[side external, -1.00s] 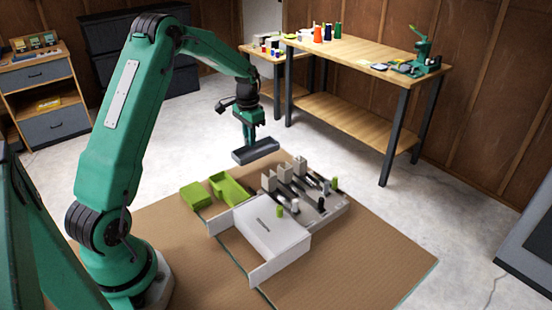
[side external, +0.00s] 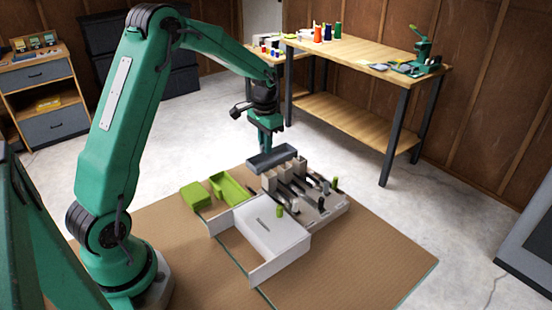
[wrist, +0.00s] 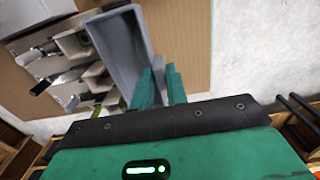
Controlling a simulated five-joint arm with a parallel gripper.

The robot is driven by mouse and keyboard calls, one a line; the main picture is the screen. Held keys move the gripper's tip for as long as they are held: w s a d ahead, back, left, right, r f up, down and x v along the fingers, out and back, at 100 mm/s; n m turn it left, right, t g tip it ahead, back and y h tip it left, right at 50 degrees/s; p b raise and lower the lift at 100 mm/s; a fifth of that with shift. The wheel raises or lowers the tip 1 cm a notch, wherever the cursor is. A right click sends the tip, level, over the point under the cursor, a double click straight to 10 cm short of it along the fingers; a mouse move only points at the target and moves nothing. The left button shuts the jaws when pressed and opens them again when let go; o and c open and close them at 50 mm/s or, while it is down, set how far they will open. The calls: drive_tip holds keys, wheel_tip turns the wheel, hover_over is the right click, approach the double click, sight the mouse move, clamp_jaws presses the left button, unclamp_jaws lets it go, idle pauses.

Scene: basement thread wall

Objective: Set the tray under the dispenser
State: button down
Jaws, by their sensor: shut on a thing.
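My gripper (side external: 266,148) is shut on a blue-grey open tray (side external: 272,160), holding it by a side. In the wrist view the tray (wrist: 122,45) is long and hollow, and the green fingers (wrist: 160,74) are at its near right edge. The dispenser (side external: 316,213) is a pale grey unit with upright blocks and dark channels on the brown mat. The tray is at the dispenser's back end, next to the upright blocks. I cannot tell whether it touches them or the mat.
A white box-like unit (side external: 268,232) with side panels stands in front of the dispenser. The brown mat (side external: 350,262) is clear at the front right. A wooden workbench (side external: 345,56) stands behind.

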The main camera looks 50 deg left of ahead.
sight(266, 158)
drive_tip(key=shift+f, duration=1.7)
drive_tip(key=shift+f, duration=0.75)
drive_tip(key=shift+f, duration=0.35)
drive_tip(key=shift+f, duration=0.6)
drive_tip(key=c, duration=1.3)
unclamp_jaws()
drive_tip(key=shift+r, duration=0.15)
